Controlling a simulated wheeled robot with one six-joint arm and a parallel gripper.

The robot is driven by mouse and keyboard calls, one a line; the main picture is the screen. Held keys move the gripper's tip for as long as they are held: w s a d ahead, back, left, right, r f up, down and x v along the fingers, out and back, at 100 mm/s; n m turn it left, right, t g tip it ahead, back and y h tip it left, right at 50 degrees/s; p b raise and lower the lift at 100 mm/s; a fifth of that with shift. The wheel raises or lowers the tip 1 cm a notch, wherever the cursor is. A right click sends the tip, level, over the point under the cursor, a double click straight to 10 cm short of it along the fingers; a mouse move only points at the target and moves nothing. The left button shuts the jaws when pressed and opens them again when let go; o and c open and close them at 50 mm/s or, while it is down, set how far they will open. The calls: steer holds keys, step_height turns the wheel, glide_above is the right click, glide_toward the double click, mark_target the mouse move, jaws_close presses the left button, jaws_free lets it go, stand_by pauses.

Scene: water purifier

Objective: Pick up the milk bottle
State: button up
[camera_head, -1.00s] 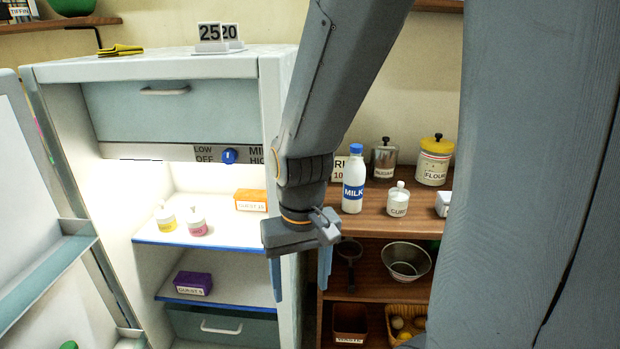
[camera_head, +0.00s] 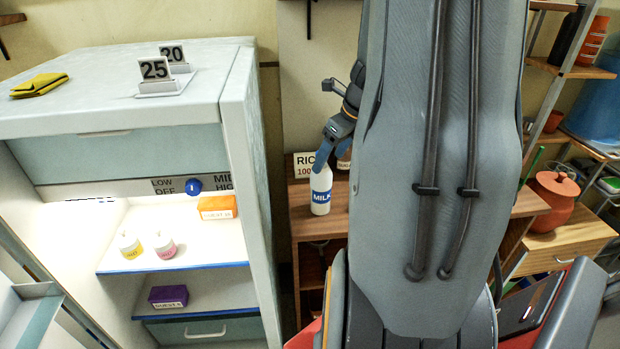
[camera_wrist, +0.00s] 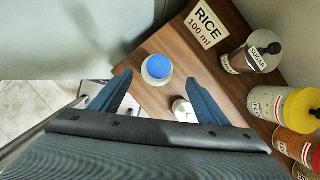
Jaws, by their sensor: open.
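The milk bottle (camera_head: 321,190), white with a blue MILK label, stands upright on the wooden shelf unit, right of the open fridge. In the wrist view its round blue cap (camera_wrist: 159,67) shows from above, ahead of and between the two fingers. My gripper (camera_head: 322,157) is open, with its fingers pointing down at the bottle's top, which they partly hide in the head view. In the wrist view the open fingers of my gripper (camera_wrist: 158,95) have nothing held between them.
A rice card (camera_wrist: 206,24), a sugar canister (camera_wrist: 252,54) and a yellow-lidded flour canister (camera_wrist: 275,104) stand right of the bottle. A small white container (camera_wrist: 183,108) is near the right finger. The fridge side (camera_head: 252,190) rises close on the left.

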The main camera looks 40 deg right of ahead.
mark_target(321, 174)
steer(key=shift+w+d+f, duration=0.15)
steer(key=shift+f, duration=0.2)
steer(key=shift+w+f, duration=0.1)
steer(key=shift+f, duration=0.3)
steer(key=shift+w+a+f, duration=0.35)
steer(key=shift+w+f, duration=0.05)
steer(key=shift+f, duration=0.3)
steer(key=shift+x, duration=2.3)
steer(key=shift+s+a, duration=0.1)
steer(key=shift+c, duration=0.4)
steer(key=c, duration=1.5)
steer(key=shift+r, duration=0.1)
